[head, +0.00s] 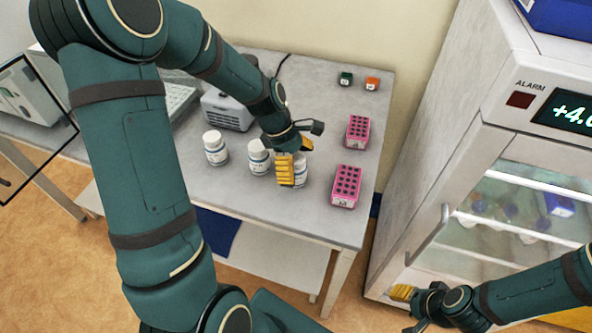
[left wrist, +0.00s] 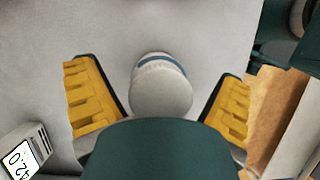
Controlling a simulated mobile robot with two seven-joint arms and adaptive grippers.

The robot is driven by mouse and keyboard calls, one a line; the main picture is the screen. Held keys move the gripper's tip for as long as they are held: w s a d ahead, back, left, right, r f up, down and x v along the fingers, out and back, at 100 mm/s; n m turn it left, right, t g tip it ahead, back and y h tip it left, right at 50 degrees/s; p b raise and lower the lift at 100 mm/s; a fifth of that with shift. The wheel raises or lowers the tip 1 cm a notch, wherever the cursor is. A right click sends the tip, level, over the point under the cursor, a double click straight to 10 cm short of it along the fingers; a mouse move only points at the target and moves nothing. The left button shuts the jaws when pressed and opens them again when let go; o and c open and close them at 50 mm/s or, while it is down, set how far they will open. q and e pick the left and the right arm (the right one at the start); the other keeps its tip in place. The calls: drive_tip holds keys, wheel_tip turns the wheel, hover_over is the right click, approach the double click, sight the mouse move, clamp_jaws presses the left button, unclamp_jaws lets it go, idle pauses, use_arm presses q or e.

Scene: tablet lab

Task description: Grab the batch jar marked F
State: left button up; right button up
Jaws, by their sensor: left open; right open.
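Three white-lidded jars stand upright on the grey table in the head view: a left jar (head: 215,148), a middle jar (head: 259,158) and a right jar (head: 301,171). Their label letters are too small to read, so I cannot tell which is F. My left gripper (head: 296,157) is open at the right jar, and a yellow finger partly hides that jar. In the left wrist view a jar (left wrist: 161,88) with a white lid and a blue band sits between the open fingers (left wrist: 160,105), apart from both. My right gripper (head: 408,308) is open and empty, low in front of the fridge.
Two pink racks (head: 347,186) (head: 358,132) stand right of the jars. A small green block (head: 345,79) and an orange one (head: 372,84) lie at the back. A grey device (head: 228,109) stands behind the jars. A glass-door fridge (head: 520,200) stands right of the table (head: 240,205).

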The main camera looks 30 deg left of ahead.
use_arm(q)
drive_tip(key=shift+f, duration=0.25)
drive_tip(key=shift+d, duration=0.1)
drive_tip(key=c, duration=1.3)
drive_tip(key=shift+r, duration=0.15)
drive_tip(key=shift+c, duration=0.2)
